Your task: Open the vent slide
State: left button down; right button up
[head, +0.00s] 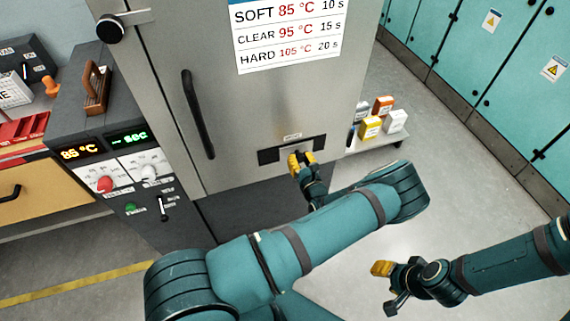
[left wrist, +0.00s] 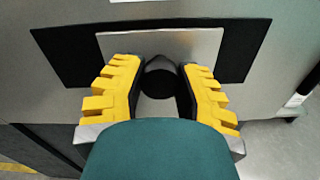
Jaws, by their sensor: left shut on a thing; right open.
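The vent slide is a light metal plate (left wrist: 207,45) over a dark slot (left wrist: 65,52) low on the front of the grey cabinet. In the head view the dark slot (head: 269,156) shows on both sides of the plate, under a small label (head: 292,136). My left gripper (head: 301,158) is at the plate with its yellow fingers shut on the round black knob (left wrist: 159,82), which sits between the fingertips in the left wrist view. My right gripper (head: 384,284) is open and empty, low at the right, away from the cabinet.
The cabinet door has a long black handle (head: 197,113) and a temperature chart (head: 287,35). A control panel (head: 125,170) with displays and knobs stands at the left. Several small boxes (head: 382,112) sit on a low shelf right of the cabinet. Open floor lies in front of the teal lockers (head: 480,60).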

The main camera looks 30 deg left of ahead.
pick_arm(q)
jog(key=w+d, duration=0.1)
jog(key=w+d+b, duration=0.1)
jog(key=shift+w+d+f, duration=0.1)
jog(key=shift+w+d, duration=0.05)
jog(key=shift+w, duration=0.2)
jog(key=shift+w+d, duration=0.25)
jog(key=c, duration=0.6)
grip_release()
jog(key=shift+w, duration=0.15)
jog(key=shift+d, duration=0.1)
send_near(308, 148)
jog(key=v, duration=0.5)
jog(key=shift+d, duration=0.2)
